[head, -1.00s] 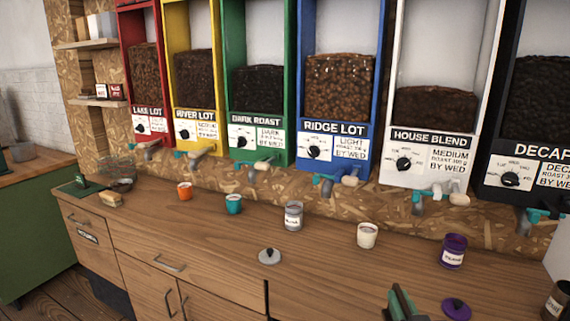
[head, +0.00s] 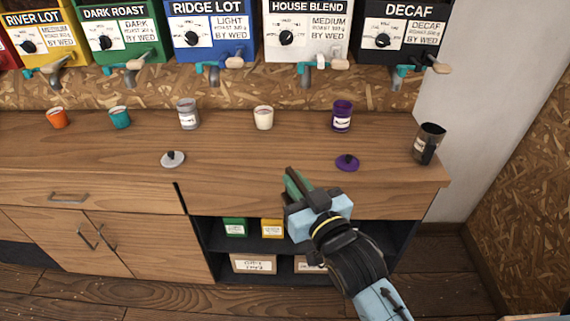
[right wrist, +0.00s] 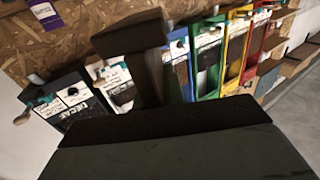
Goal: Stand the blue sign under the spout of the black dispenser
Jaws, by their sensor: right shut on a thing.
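The black dispenser (head: 400,36), labelled DECAF, hangs on the wall at the upper right in the head view. The dispenser also shows at the left in the right wrist view (right wrist: 52,100). My right gripper (head: 309,196) is shut on a green, flat-looking thing (head: 296,184), seen nearly edge-on, at the counter's front edge, left of and below that spout. A dark grey-green slab (right wrist: 190,150) fills the bottom of the right wrist view. I see no blue sign. My left gripper is out of view.
On the wooden counter (head: 230,180) stand a purple canister (head: 342,116), a cream cup (head: 263,118), a grey canister (head: 188,114) and a dark pitcher (head: 428,143) near the right end. A purple lid (head: 347,162) and grey lid (head: 173,159) lie in front. Bare counter shows below the black spout.

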